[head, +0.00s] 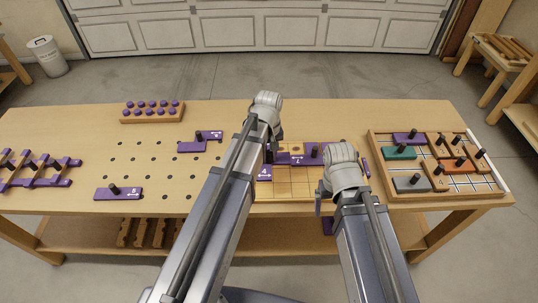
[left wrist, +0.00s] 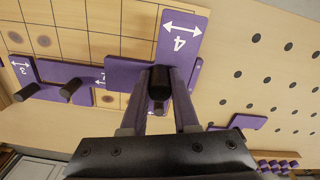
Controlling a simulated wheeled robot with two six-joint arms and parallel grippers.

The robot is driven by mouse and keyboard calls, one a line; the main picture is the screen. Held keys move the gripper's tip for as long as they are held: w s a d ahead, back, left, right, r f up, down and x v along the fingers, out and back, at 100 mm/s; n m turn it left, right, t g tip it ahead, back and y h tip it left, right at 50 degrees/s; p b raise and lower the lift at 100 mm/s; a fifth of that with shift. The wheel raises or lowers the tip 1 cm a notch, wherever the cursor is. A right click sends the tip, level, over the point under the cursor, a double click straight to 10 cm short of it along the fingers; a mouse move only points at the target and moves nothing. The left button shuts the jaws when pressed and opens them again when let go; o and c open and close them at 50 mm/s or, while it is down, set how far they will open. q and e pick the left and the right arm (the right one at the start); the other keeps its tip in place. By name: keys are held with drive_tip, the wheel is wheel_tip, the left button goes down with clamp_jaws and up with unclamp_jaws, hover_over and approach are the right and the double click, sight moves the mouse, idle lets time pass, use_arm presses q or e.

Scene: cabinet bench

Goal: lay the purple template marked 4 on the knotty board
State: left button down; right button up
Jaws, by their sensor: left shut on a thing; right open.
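My left gripper (head: 270,150) is shut on the black knob (left wrist: 159,82) of the purple template marked 4 (left wrist: 181,36). That template also shows in the head view (head: 265,174), partly hidden by my left arm. It is over the left part of the knotty board (head: 290,189), roughly in line with its grid; I cannot tell whether it touches. Purple templates marked 3 (left wrist: 22,70) and another with a black knob (left wrist: 80,92) lie on the board beside it. My right gripper (head: 343,185) is open and empty over the board's right side.
A tray (head: 445,193) of coloured knobbed pieces stands at the right. Purple templates marked 8 (head: 130,193) and another (head: 192,146) lie on the holed bench at the left. A peg block (head: 152,116) is at the back, a purple rack (head: 38,170) at far left.

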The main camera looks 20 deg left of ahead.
use_arm(q)
drive_tip(key=shift+f, duration=0.1)
idle(0.3)
wheel_tip(320, 180, down, 7)
drive_tip(key=b, duration=0.7)
drive_tip(key=shift+f+b, duration=0.55)
drive_tip(key=shift+b, duration=0.05)
idle(1.6)
drive_tip(key=shift+f+b, duration=0.35)
drive_tip(key=shift+f, duration=0.05)
drive_tip(key=shift+f, duration=0.2)
idle(0.9)
drive_tip(key=shift+c, duration=1)
unclamp_jaws()
drive_tip(key=shift+r, duration=0.1)
